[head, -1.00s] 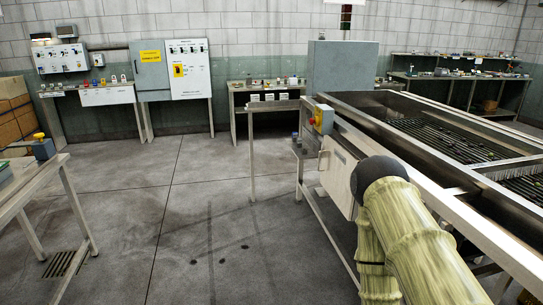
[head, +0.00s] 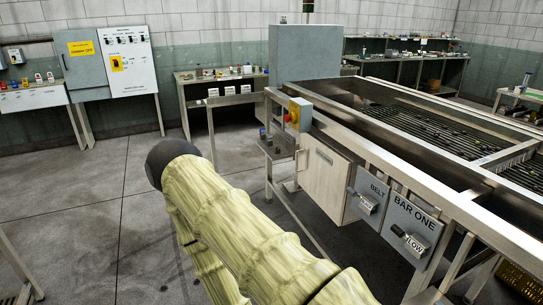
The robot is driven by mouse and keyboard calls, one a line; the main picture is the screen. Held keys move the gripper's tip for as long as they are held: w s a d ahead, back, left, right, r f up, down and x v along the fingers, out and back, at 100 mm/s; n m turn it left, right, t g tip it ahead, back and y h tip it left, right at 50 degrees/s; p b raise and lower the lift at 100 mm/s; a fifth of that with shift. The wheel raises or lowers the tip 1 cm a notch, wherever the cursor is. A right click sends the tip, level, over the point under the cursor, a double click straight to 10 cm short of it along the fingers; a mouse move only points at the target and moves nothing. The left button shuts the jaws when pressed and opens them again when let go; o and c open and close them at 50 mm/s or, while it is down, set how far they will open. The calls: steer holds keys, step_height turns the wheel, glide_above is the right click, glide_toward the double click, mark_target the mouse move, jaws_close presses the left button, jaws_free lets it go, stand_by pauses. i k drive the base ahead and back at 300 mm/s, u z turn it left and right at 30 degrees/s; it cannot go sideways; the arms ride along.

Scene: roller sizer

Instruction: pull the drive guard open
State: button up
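A pale boxy panel (head: 325,182), which looks like the drive guard, hangs on the near side of the steel roller sizer (head: 375,155). The panel looks shut. My arm, in a pale yellow-green sleeve with a dark rounded joint, crosses the lower middle of the head view, left of the panel and apart from it in the picture. My gripper is not in view, so its state and what it holds are hidden.
Grey plates marked BELT (head: 369,195) and BAR ONE (head: 412,228) with levers sit right of the panel. A yellow box with a red button (head: 300,114) is above it. A small shelf with items (head: 277,146) is at its left. Open floor (head: 75,190) lies left.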

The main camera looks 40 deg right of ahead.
mark_target(324, 174)
steer(key=z, duration=0.3)
steer(key=i, duration=0.8)
steer(key=z, duration=0.65)
